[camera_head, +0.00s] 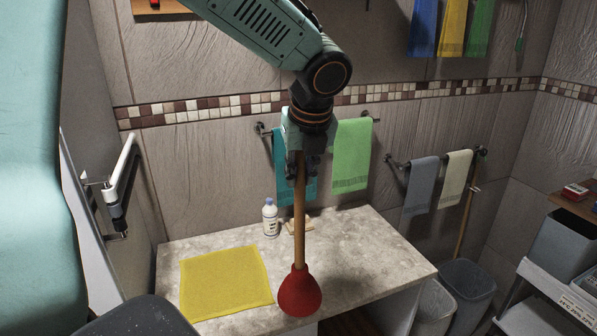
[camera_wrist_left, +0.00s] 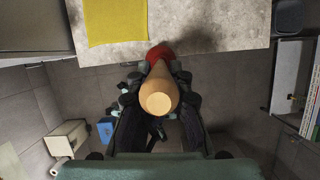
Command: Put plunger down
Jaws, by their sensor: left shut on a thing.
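The plunger has a wooden handle (camera_head: 299,215) and a red rubber cup (camera_head: 299,292). My left gripper (camera_head: 301,165) is shut on the upper handle and holds the plunger nearly upright, cup down. The cup appears at the front part of the stone counter (camera_head: 365,254); I cannot tell whether it touches the top. In the left wrist view the handle's end (camera_wrist_left: 158,103) points at the camera between my fingers, with the red cup (camera_wrist_left: 160,53) beyond it at the counter's edge. My right gripper is not in view.
A yellow cloth (camera_head: 226,283) lies on the counter left of the plunger. A white bottle (camera_head: 270,218) stands behind it. Towels (camera_head: 351,155) hang on the wall. Bins (camera_head: 466,284) stand right of the counter. The counter's right part is clear.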

